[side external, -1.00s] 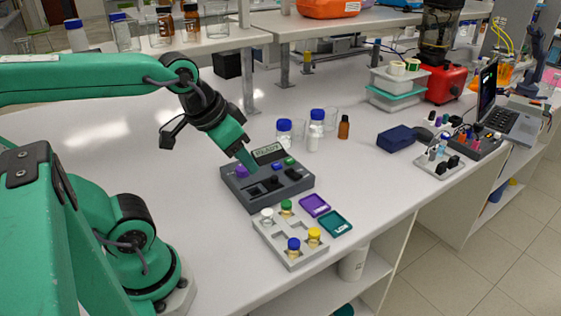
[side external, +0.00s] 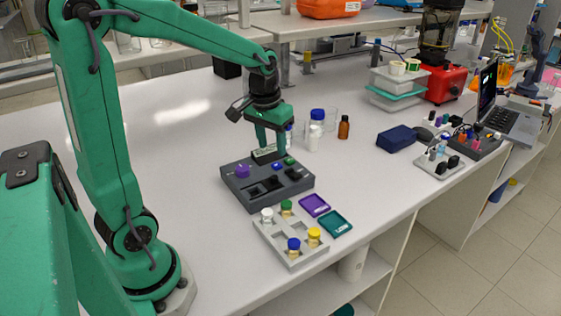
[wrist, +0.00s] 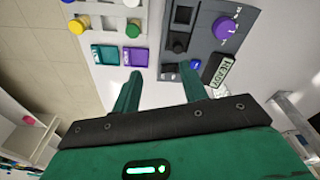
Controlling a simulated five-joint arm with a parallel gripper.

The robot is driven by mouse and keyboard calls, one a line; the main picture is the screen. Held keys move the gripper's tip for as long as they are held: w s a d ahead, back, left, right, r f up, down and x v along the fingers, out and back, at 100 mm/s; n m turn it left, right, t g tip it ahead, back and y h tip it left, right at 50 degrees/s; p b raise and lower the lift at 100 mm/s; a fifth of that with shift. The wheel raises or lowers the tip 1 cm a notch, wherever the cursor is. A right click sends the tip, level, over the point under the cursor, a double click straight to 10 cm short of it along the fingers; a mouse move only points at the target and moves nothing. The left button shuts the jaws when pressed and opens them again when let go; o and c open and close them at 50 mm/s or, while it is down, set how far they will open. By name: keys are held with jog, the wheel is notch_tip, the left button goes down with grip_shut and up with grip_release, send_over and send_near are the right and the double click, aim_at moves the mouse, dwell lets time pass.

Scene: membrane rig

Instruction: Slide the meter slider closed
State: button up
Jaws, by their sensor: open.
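The meter is a dark grey box (side external: 237,188) on the bench in the side view, and its top panel (wrist: 226,52) shows in the wrist view. A black slider block (side external: 270,183) sits in a track on its top; a black block also shows in the wrist view (wrist: 180,43). A second dark block (side external: 293,174) sits right of it; I cannot tell which is the meter slider. My gripper (side external: 271,147) is open and empty above the meter's back edge, fingers pointing down. In the wrist view, its fingers (wrist: 160,72) are spread apart.
The meter carries a purple knob (side external: 242,171), a blue button (side external: 277,166) and a READY display (wrist: 223,71). A grey vial rack (side external: 291,258) and purple and teal trays (side external: 314,205) lie in front.

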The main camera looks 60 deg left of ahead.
jog(key=n+g, duration=0.1)
jog(key=g, duration=0.1)
send_over(274, 177)
jog(key=f, duration=0.6)
jog(key=shift+a, duration=0.25)
jog(key=shift+f, duration=0.15)
jog(key=shift+d+f, duration=0.15)
jog(key=shift+f, duration=3.6)
